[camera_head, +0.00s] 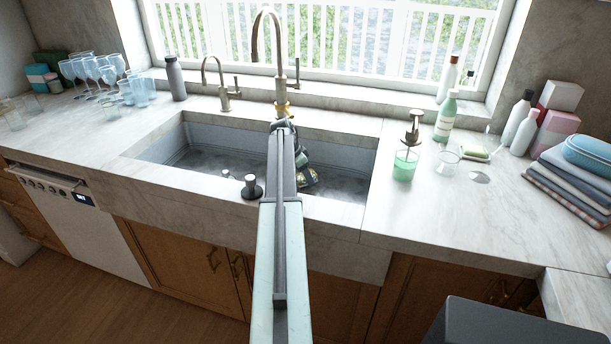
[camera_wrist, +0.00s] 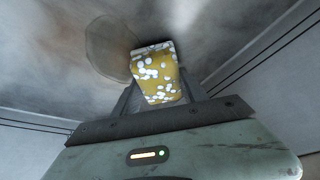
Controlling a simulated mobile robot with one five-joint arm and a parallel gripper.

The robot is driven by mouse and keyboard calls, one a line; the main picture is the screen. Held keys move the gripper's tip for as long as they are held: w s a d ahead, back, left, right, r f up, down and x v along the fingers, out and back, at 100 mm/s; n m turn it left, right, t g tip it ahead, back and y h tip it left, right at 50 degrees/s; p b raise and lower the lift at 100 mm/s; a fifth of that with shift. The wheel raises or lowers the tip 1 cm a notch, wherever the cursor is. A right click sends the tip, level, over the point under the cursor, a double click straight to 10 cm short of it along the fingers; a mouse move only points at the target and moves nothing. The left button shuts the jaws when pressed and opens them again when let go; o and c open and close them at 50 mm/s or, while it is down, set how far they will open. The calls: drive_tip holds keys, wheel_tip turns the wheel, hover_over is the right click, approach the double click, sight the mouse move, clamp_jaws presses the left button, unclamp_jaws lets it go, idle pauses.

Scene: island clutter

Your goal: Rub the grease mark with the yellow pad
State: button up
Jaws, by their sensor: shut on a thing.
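The yellow pad (camera_wrist: 158,72), mottled with white spots, is between the fingers of my gripper (camera_wrist: 160,92) in the wrist view. My gripper is shut on it. The grease mark (camera_wrist: 108,48) is a faint brownish round patch on the grey sink floor, just left of the pad. The pad's left edge overlaps the mark's right edge in the picture; I cannot tell whether the pad touches the surface. In the head view my gripper (camera_head: 306,177) is down inside the sink, with a bit of yellow showing. My arm hides part of the basin there, and the mark cannot be made out.
The sink (camera_head: 160,146) has walls around my gripper. A tall faucet (camera_head: 279,60) stands behind it. A soap dispenser (camera_head: 405,160) and a green bottle (camera_head: 445,118) stand on the right counter. Several glasses (camera_head: 108,75) stand at left. The counter beside the dispenser's front is clear.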

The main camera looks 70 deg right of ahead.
sight(302, 180)
drive_tip(key=shift+f+b, duration=0.35)
drive_tip(key=shift+f, duration=0.05)
drive_tip(key=shift+s+a+r, duration=0.15)
drive_tip(key=shift+a, duration=1.7)
